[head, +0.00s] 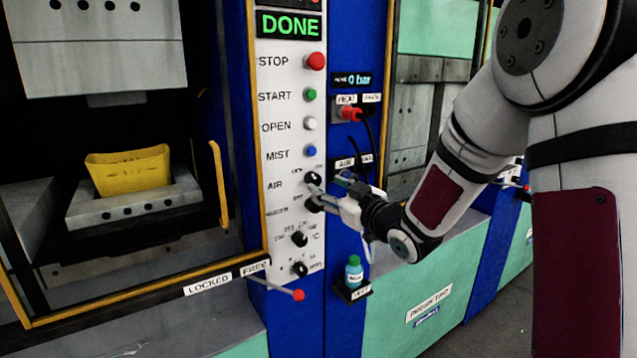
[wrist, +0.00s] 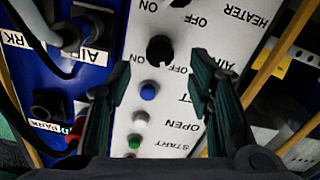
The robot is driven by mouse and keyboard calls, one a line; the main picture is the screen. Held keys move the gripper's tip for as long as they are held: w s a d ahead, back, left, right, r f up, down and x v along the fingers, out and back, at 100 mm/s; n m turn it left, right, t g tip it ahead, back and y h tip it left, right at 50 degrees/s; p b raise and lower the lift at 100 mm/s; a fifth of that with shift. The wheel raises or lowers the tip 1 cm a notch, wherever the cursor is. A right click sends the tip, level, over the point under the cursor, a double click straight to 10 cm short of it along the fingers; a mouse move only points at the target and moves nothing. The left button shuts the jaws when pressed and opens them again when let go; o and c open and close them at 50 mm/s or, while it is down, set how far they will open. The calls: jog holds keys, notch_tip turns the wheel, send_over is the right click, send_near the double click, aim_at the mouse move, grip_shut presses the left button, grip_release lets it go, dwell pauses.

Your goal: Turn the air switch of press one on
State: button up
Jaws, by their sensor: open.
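The control panel (head: 290,140) of the near press carries a black AIR knob (head: 313,178), below the blue MIST button (head: 311,152). My gripper (head: 322,190) is at the panel by this knob and partly covers the area just below it. In the wrist view, which is upside down, the black AIR knob (wrist: 160,48) lies just beyond my open fingertips (wrist: 160,78), between their lines. ON and OFF labels sit beside it. The fingers do not visibly touch the knob. Its pointer direction is too dark to tell.
A second black knob (head: 314,204), HEATER, sits close below. STOP (head: 316,61), START and OPEN buttons are above. A red-tipped lever (head: 298,295) sticks out below. A small bottle (head: 354,270) stands on a holder.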

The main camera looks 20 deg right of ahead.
aim_at(316, 181)
jog(key=shift+x, duration=2.6)
grip_shut()
